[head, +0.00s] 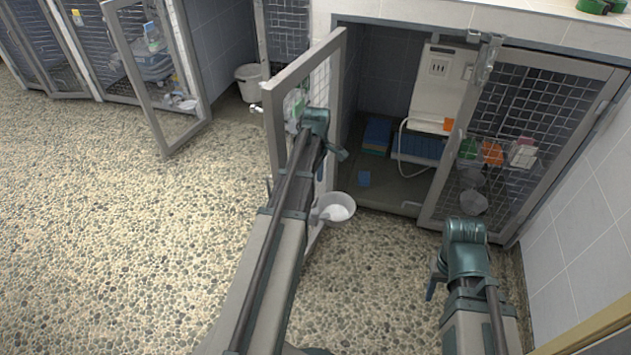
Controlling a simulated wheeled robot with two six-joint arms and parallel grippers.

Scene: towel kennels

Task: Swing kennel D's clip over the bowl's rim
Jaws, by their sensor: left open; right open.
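No kennel letter is readable. My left gripper (328,137) is open beside that door, above the bowl and apart from it. My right gripper (447,262) is open in front of the right mesh door, to the right of and below the bowl; its fingers are partly hidden.
The right mesh door (520,125) carries a latch (487,58) at its top. A white bucket (250,82) stands behind. The pebbled floor at left is clear.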

